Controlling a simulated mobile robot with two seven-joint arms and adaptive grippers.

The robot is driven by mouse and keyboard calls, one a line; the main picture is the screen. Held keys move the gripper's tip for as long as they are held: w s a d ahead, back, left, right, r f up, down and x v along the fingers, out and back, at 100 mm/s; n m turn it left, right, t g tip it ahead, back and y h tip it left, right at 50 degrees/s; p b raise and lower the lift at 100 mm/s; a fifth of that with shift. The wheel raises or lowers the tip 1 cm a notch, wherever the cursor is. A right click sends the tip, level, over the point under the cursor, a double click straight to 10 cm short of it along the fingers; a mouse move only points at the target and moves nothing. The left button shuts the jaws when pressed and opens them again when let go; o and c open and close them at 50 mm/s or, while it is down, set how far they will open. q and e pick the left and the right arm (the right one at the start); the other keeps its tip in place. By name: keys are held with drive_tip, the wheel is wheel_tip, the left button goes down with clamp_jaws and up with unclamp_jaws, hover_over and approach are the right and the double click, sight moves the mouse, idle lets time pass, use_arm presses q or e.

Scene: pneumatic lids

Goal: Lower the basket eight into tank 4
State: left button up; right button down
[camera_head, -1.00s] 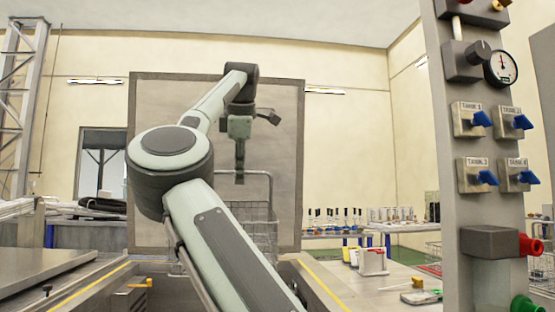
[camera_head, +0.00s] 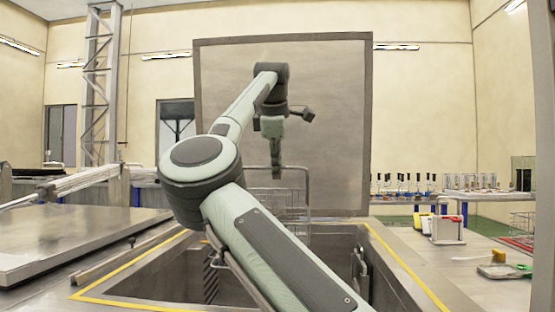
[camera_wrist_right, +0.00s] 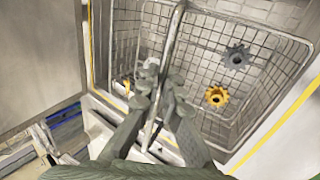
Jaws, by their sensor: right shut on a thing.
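A wire basket (camera_head: 285,203) with a tall handle hangs from my right gripper (camera_head: 276,170), above an open tank (camera_head: 402,262) with a yellow-lined rim. My forearm hides part of the basket and of the tank opening. In the right wrist view, my right gripper (camera_wrist_right: 158,92) is shut on the handle bar of the basket (camera_wrist_right: 292,48). A dark gear (camera_wrist_right: 237,57) and an orange gear (camera_wrist_right: 216,96) lie in the basket. No number can be read on the tank or the basket. My left gripper is not in view.
A large grey raised panel (camera_head: 330,110) stands behind the tank. A flat metal cover (camera_head: 70,240) lies at the left. Racks (camera_head: 405,185) stand further back.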

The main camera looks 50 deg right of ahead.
wheel_tip(320, 180, down, 10)
drive_tip(key=shift+r, duration=0.2)
wheel_tip(320, 180, down, 2)
drive_tip(key=shift+f+b, duration=0.1)
drive_tip(key=shift+b, duration=0.5)
wheel_tip(320, 180, down, 2)
drive_tip(key=shift+f+b, duration=0.1)
drive_tip(key=shift+b, duration=0.8)
wheel_tip(320, 180, down, 3)
drive_tip(key=shift+f+b, duration=0.1)
drive_tip(key=shift+b, duration=1)
wheel_tip(320, 180, down, 2)
drive_tip(key=shift+f+b, duration=0.25)
drive_tip(key=shift+b, duration=0.6)
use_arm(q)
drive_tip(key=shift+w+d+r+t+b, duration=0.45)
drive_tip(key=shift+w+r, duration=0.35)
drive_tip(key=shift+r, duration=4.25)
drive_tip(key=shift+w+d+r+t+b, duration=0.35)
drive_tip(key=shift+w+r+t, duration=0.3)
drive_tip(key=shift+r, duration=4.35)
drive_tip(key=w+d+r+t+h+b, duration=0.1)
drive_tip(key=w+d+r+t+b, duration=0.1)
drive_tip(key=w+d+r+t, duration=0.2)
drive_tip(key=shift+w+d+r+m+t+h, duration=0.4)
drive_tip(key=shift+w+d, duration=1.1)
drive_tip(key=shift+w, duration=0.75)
use_arm(e)
drive_tip(key=shift+f, duration=2.75)
